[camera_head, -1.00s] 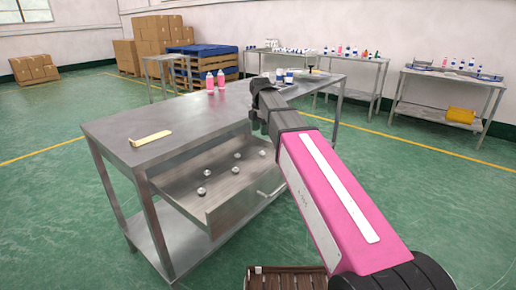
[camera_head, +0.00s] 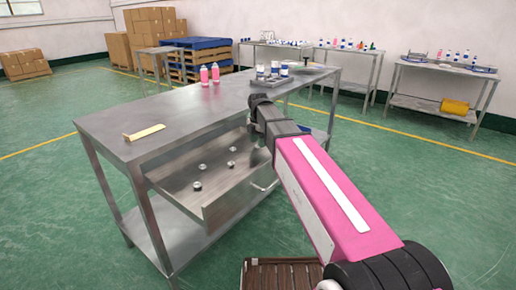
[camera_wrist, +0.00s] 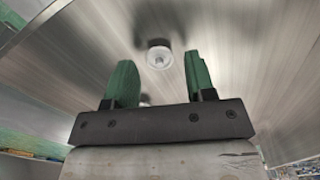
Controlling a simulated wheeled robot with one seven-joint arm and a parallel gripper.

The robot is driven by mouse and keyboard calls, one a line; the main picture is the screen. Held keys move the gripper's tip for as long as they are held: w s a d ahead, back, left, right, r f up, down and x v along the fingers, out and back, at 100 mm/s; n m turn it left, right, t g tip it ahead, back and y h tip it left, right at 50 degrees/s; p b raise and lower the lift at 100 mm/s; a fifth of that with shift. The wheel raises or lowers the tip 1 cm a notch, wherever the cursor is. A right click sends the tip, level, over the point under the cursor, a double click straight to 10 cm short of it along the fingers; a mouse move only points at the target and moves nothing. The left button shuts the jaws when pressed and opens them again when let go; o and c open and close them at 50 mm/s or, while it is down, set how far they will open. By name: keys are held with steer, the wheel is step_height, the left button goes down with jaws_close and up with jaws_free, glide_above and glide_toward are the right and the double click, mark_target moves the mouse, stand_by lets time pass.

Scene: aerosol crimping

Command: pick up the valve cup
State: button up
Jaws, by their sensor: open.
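Several small round metallic valve cups lie in the open drawer of the steel table; one valve cup (camera_head: 197,185) lies near the drawer front in the head view. In the wrist view, a valve cup (camera_wrist: 159,56) with a pale centre lies on the drawer floor, ahead of and between the fingertips in the picture. My gripper (camera_wrist: 159,62) is open, with two green fingers spread and nothing held. Another cup (camera_wrist: 145,100) is mostly hidden behind the gripper body. In the head view my arm hides the fingers and part of the drawer's right side.
The steel table (camera_head: 110,125) carries a tan bar (camera_head: 143,132), two pink cans (camera_head: 209,76) and a grey tray (camera_head: 268,82) with white-and-blue containers. The drawer's walls (camera_head: 222,205) surround the cups. Side tables, cardboard boxes and pallets stand farther back.

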steer(key=shift+f, duration=0.85)
steer(key=c, duration=0.8)
steer(key=shift+r, duration=0.1)
